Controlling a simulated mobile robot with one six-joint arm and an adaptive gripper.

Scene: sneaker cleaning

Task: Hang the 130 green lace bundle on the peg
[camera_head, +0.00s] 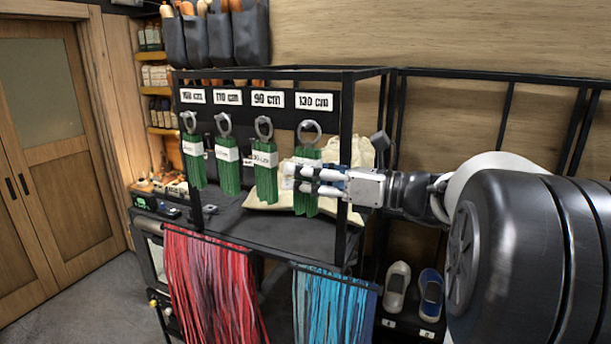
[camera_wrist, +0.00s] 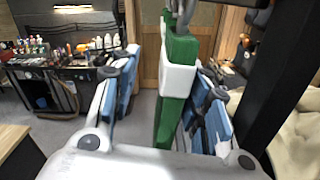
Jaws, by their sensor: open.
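The green lace bundle (camera_head: 306,203) under the 130 cm label (camera_head: 313,101) hangs upright by its grey ring (camera_head: 309,131) at the rack's right end. The peg itself is hard to make out. My gripper (camera_head: 303,180) is at the bundle's middle, partly covering it. In the wrist view the green bundle with its white band (camera_wrist: 178,80) stands between the two blue-padded fingers of my open gripper (camera_wrist: 165,100), nearer the right finger. A gap shows on the left; contact on the right cannot be told.
Several other green bundles (camera_head: 265,185) hang to the left under their own labels. A black rack post (camera_head: 346,160) stands close to my gripper and also shows in the wrist view (camera_wrist: 283,75). Red laces (camera_head: 210,290) and blue laces (camera_head: 333,305) hang below. A beige bag (camera_head: 270,195) lies behind.

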